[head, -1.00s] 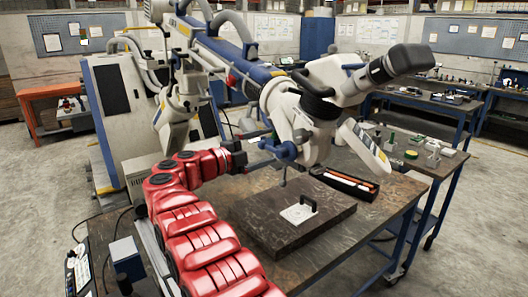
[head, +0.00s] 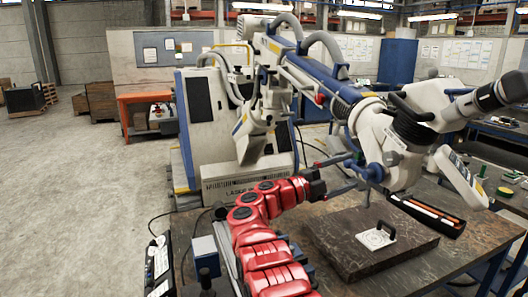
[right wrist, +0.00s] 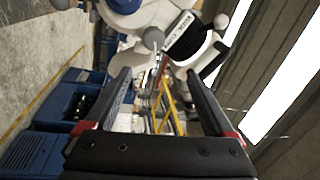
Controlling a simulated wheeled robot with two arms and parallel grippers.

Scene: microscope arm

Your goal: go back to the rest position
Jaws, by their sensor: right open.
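My right gripper (head: 344,172), on the red arm, is open and empty. In the right wrist view the two dark fingers of the gripper (right wrist: 157,74) stand wide apart. A grey ball-ended handle (right wrist: 153,40) and the white microscope head (right wrist: 170,18) show beyond them, and I cannot tell whether anything touches. The white and blue microscope arm (head: 337,92) reaches right from its large cabinet (head: 207,115). My left gripper is not in view.
On the worktable (head: 447,262) lies a dark slab (head: 345,248) with a small white plate with a black handle (head: 376,238). An open case (head: 430,213) lies behind it. An orange bench (head: 140,101) stands at the back left. The floor at left (head: 70,200) is clear.

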